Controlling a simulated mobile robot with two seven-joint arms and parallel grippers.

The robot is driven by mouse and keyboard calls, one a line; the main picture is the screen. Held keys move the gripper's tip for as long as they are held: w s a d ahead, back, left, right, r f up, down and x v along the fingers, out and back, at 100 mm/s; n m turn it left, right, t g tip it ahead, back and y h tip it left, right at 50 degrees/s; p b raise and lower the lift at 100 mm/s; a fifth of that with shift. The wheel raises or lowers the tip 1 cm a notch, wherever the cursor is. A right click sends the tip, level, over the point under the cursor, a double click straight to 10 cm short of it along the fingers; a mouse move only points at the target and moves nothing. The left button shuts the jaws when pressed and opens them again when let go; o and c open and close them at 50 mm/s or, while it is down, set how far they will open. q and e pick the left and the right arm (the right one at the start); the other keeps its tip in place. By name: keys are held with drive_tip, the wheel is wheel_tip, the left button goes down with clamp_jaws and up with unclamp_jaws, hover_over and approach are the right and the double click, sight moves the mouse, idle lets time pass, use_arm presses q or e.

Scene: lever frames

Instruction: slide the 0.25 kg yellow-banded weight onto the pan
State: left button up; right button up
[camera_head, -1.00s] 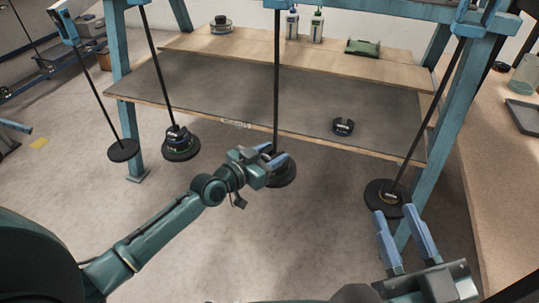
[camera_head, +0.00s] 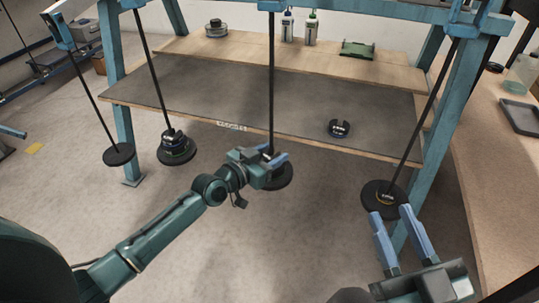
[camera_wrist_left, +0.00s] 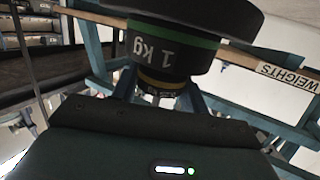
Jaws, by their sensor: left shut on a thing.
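My left gripper (camera_head: 268,166) is at the middle hanging rod, over the middle pan (camera_head: 280,181), and hides much of it. The left wrist view shows a small dark weight with a yellow band (camera_wrist_left: 160,85) between the jaws, which are shut on it. It lies against a larger green-banded weight marked 1 kg (camera_wrist_left: 165,50), beside a broad black disc (camera_wrist_left: 200,12). My right gripper (camera_head: 391,211) is open and empty at lower right, in front of the right pan (camera_head: 372,203).
A left pan (camera_head: 176,158) carries stacked weights; the far-left pan (camera_head: 119,154) is bare. A dark slotted weight (camera_head: 339,128) lies on the grey bench mat (camera_head: 200,95). Blue frame posts stand either side. A wooden counter (camera_head: 490,190) runs along the right.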

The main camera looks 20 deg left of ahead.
use_arm(q)
drive_tip(key=shift+f+b, duration=0.35)
drive_tip(key=shift+f, duration=0.05)
idle(0.6)
drive_tip(key=o, duration=1.1)
drive_tip(key=shift+f, duration=0.1)
drive_tip(key=shift+c, duration=0.2)
drive_tip(key=shift+p+v, duration=0.6)
drive_tip(key=shift+v, duration=0.4)
drive_tip(key=shift+p+v, duration=1.15)
drive_tip(key=shift+v, duration=1.4)
